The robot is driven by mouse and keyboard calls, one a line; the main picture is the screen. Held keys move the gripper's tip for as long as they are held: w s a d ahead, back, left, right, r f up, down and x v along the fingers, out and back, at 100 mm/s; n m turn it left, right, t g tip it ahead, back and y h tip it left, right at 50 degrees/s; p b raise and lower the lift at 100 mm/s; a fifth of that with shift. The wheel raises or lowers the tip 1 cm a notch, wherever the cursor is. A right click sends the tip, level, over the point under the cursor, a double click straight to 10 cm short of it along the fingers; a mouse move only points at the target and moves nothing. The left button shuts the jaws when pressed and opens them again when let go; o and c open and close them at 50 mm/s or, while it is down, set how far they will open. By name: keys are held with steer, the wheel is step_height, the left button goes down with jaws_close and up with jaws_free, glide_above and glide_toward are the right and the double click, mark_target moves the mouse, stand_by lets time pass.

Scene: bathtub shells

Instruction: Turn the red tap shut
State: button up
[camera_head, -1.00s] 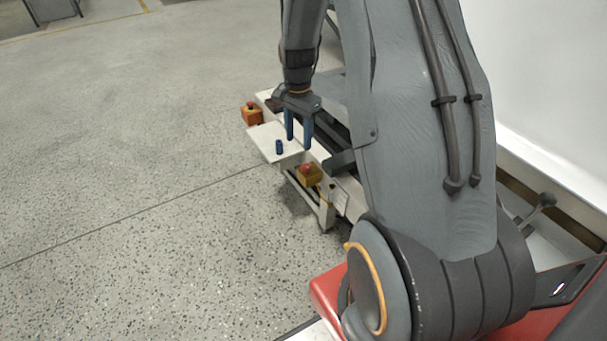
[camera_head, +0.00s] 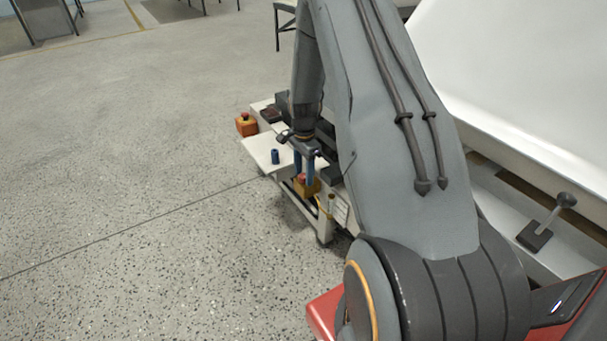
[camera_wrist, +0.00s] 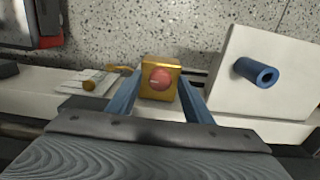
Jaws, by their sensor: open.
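A round red knob (camera_head: 302,178) sits on a yellow box at the near end of the white bench. It also shows in the wrist view (camera_wrist: 160,79), on the front of its yellow box (camera_wrist: 147,93). I take it for the red tap, though it looks like a push button. My gripper (camera_head: 303,182) points down at it with two blue fingers. In the wrist view my gripper (camera_wrist: 161,82) is open, its fingertips on either side of the knob. I cannot tell whether they touch it. Nothing is held.
A second red knob on an orange box (camera_head: 246,126) stands at the bench's far left. A white plate (camera_head: 258,148) carries a blue hollow cylinder (camera_head: 275,157) close to the left of my gripper. Open floor lies left.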

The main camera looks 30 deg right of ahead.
steer(key=shift+f, duration=0.1)
steer(key=c, duration=1.1)
steer(key=shift+o, duration=0.2)
steer(key=shift+n+p, duration=0.3)
steer(key=shift+n, duration=0.1)
steer(key=n+p, duration=0.1)
steer(key=n, duration=0.1)
steer(key=shift+n+p, duration=0.4)
steer(key=n+p, duration=0.2)
steer(key=n, duration=0.3)
steer(key=n+p, duration=0.1)
steer(key=n, duration=0.3)
steer(key=shift+n+p, duration=0.4)
steer(key=n+p, duration=0.1)
steer(key=n, duration=0.3)
steer(key=shift+n, duration=0.4)
